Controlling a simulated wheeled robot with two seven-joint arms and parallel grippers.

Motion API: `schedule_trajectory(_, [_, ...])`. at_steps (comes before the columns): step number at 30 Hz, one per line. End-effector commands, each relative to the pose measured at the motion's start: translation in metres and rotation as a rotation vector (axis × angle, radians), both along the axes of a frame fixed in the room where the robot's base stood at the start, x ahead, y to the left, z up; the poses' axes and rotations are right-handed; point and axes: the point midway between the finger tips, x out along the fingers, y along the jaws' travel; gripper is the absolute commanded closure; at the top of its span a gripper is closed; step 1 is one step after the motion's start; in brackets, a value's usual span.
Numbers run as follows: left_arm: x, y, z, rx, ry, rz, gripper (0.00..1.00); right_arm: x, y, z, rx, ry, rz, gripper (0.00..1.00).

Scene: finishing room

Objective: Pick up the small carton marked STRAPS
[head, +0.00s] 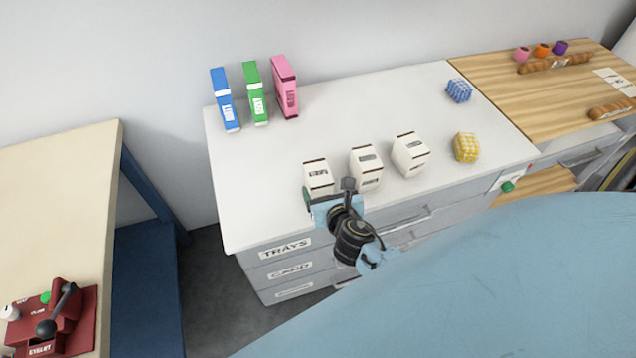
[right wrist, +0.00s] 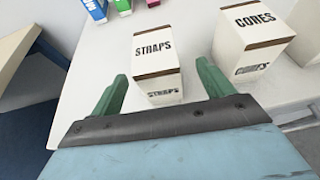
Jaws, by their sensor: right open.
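The small white carton marked STRAPS (right wrist: 157,62) stands upright on the white counter, with brown bands on its edges. In the head view it is the left one of three white cartons (head: 318,174), partly covered by my gripper. My right gripper (head: 327,193) is open at its near side. In the right wrist view the green fingers (right wrist: 161,72) show left and right of the carton, with gaps on both sides. I cannot tell how far they reach alongside it. My left gripper is not in view.
The carton marked CORES (right wrist: 252,32) stands just right of STRAPS; a third carton (head: 410,154) is further right. Blue, green and pink boxes (head: 285,88) stand at the back. Yellow (head: 466,147) and blue checked (head: 458,91) packets lie right. The counter (head: 350,110) is clear behind the cartons.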

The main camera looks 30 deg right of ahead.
Motion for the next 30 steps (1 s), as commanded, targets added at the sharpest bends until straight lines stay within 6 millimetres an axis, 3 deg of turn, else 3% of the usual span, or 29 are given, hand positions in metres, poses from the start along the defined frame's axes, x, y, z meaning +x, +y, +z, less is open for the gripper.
schedule_trajectory(8, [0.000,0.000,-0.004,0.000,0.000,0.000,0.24,0.021,-0.005,-0.009,0.003,0.000,-0.002,0.20])
schedule_trajectory(15, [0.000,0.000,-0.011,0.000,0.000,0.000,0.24,0.053,-0.010,-0.022,0.004,-0.001,-0.002,0.20])
schedule_trajectory(25, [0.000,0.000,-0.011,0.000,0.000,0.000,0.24,0.060,-0.013,-0.025,0.002,0.001,-0.001,0.20])
schedule_trajectory(30, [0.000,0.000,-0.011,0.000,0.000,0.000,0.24,0.060,-0.013,-0.025,0.003,0.001,-0.001,0.40])
